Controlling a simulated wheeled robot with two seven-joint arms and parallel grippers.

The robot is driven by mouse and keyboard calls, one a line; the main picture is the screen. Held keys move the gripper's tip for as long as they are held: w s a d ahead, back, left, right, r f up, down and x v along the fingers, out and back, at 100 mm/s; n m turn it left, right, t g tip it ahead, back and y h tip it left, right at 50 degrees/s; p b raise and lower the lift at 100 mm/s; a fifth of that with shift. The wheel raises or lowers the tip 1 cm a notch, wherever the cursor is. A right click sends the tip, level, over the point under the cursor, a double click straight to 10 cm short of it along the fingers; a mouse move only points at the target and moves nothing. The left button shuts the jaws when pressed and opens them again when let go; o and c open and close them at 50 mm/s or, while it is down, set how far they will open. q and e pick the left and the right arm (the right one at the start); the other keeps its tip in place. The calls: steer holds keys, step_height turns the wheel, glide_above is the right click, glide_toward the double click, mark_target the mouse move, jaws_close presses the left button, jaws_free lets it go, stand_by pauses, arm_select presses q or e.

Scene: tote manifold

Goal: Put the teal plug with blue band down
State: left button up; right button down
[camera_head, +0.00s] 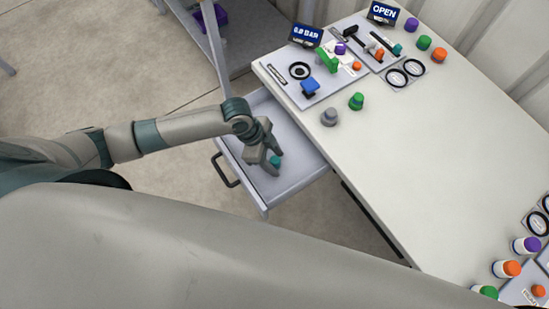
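A small teal plug (275,161) shows in the head view at the open drawer (298,176). My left gripper (272,160) points down over the drawer, with its fingers on either side of the plug. I cannot tell whether the fingers press on the plug or whether it touches the drawer floor. Its blue band cannot be made out. My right gripper is not in view.
The white worktop (400,160) lies right of the drawer. A grey plug (329,117) and a green plug (356,101) stand near its left edge. The drawer handle (224,171) sticks out left.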

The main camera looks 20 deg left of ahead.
arm_select(q)
steer(key=shift+r, duration=0.2)
steer(key=b+v, duration=0.1)
steer(key=v, duration=1.1)
